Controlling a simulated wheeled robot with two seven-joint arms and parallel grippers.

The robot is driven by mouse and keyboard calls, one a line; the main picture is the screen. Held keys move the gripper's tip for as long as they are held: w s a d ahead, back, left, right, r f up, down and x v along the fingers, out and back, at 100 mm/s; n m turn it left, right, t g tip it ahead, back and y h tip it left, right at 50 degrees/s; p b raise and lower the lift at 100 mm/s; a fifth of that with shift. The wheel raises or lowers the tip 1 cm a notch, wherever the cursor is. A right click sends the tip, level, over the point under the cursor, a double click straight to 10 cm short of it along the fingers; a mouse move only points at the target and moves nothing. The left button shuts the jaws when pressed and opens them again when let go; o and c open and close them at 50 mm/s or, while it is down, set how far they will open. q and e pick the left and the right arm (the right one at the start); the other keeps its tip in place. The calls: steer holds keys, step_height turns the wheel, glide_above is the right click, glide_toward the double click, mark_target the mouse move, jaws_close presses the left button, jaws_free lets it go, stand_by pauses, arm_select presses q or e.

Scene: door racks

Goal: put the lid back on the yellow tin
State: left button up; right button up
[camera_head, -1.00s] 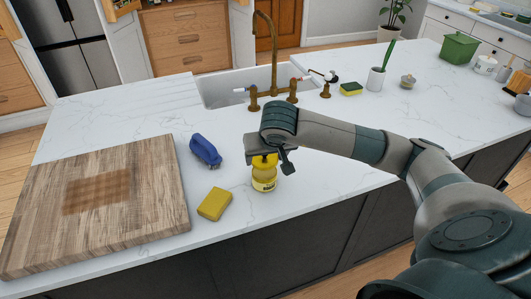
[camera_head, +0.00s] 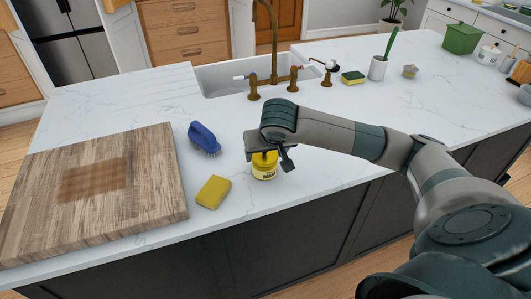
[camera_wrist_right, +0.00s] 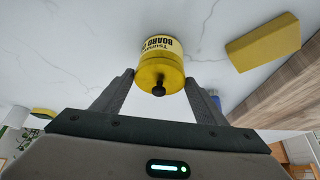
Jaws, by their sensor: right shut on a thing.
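The yellow tin (camera_head: 265,172) stands upright on the white counter near its front edge, with a pale label and dark lettering. Its yellow lid (camera_wrist_right: 158,76) has a dark knob and sits at the top of the tin in the right wrist view; I see no clear gap between them. My right gripper (camera_wrist_right: 158,84) is shut on the lid, one finger on each side. In the head view the gripper (camera_head: 264,156) is above the tin and hides most of the lid. My left gripper is in neither view.
A yellow sponge (camera_head: 213,192) and a blue brush (camera_head: 204,138) lie left of the tin. A thick wooden board (camera_head: 95,225) fills the counter's left. The sink (camera_head: 225,82) with its brass tap (camera_head: 273,50) is behind.

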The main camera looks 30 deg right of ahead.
steer(key=shift+b, duration=0.85)
stand_by(1.5)
steer(key=shift+f+b, duration=0.2)
steer(key=shift+b, duration=0.8)
stand_by(1.3)
stand_by(0.4)
steer(key=o, duration=1.5)
steer(key=shift+r, duration=0.15)
steer(key=shift+r+p, duration=1.3)
steer(key=shift+r, duration=2.1)
steer(key=shift+c, duration=0.2)
jaws_close()
